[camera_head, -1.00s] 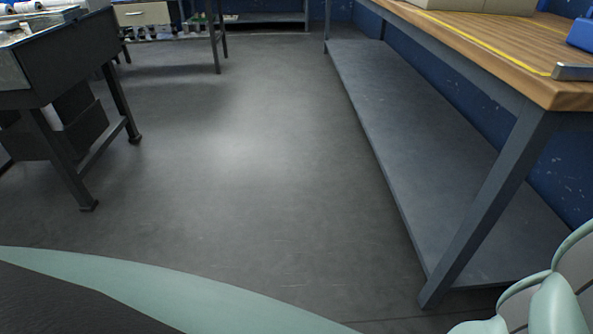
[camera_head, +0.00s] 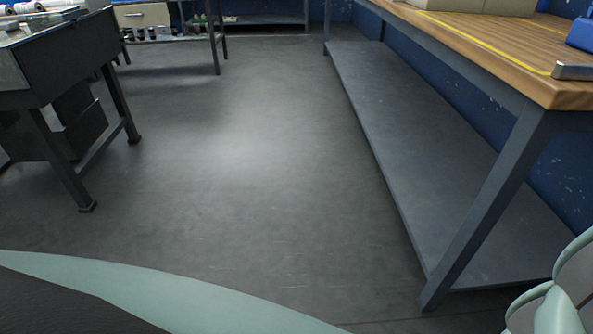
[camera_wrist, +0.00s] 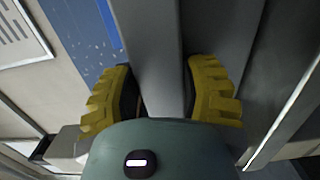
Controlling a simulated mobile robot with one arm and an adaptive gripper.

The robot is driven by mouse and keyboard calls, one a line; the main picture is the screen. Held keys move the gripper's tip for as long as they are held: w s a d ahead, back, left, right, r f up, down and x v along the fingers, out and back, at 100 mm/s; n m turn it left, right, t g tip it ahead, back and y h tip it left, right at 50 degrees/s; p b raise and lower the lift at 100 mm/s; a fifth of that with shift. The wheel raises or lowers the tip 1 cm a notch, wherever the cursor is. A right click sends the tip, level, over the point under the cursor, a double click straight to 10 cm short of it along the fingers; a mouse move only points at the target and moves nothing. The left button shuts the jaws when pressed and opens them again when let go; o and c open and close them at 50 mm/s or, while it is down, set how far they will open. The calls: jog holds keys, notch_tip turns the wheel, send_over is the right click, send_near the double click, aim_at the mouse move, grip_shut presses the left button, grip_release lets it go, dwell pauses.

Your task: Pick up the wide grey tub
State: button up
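I cannot make out a wide grey tub in either view. My gripper (camera_wrist: 161,80) shows in the wrist view with its two yellow ribbed fingers apart. A grey metal beam appears between and beyond the fingers; I see no tub there. Whether the beam is close to the fingers I cannot tell. The gripper fingers do not show in the head view; only pale green parts of my own body show along its bottom edge and lower right corner.
A wooden-topped workbench (camera_head: 490,45) with a bare grey lower shelf (camera_head: 420,150) runs along the right. A beige box (camera_head: 480,5) and a blue object (camera_head: 582,34) are on its top. A dark machine (camera_head: 70,55) on legs stands left. The floor (camera_head: 240,170) between is clear.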

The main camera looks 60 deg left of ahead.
grip_shut()
